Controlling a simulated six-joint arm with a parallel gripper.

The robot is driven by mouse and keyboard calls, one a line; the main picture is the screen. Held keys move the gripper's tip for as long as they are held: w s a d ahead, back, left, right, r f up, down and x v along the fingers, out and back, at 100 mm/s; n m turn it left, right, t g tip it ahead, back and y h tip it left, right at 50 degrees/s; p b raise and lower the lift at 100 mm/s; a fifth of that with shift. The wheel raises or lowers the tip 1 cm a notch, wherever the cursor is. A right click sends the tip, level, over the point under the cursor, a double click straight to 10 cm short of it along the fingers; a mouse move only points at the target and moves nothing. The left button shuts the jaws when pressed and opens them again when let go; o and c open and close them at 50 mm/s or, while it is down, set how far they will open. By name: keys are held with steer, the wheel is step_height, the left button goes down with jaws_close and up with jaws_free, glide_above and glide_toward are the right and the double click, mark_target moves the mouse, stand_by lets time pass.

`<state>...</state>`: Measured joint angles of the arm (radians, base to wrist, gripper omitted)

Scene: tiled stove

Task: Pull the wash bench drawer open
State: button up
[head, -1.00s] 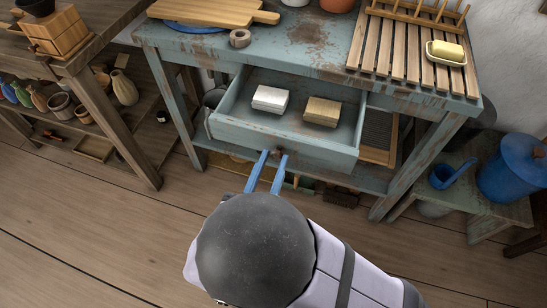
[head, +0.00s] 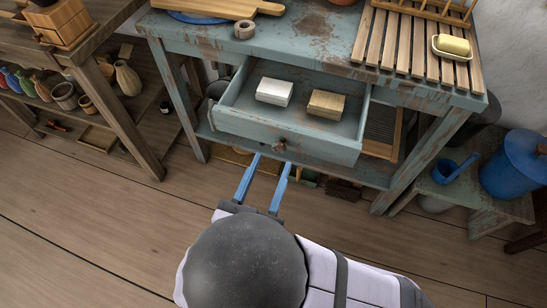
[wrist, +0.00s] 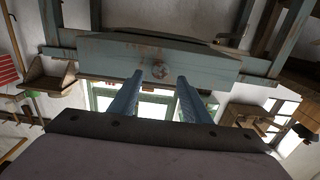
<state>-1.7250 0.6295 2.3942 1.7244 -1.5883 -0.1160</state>
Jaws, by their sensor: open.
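The wash bench (head: 320,42) is worn blue-grey wood. Its drawer (head: 330,151) stands pulled out, with a white box (head: 273,92) and a tan box (head: 325,104) inside. The round drawer knob (head: 281,144) is on the front panel. My gripper (head: 271,163) is open and empty, its two blue fingers pointing toward the drawer front, just short of the knob and apart from it. In the wrist view, the knob (wrist: 160,70) shows above and between the fingertips (wrist: 160,78).
A slatted rack with a butter dish (head: 452,47) sits on the bench top. A low stool with a blue pot (head: 514,165) stands at the right. A wooden shelf unit (head: 112,95) with vases is at the left. The floor (head: 90,225) in front is clear.

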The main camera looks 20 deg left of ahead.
steer(key=shift+s, duration=1.8)
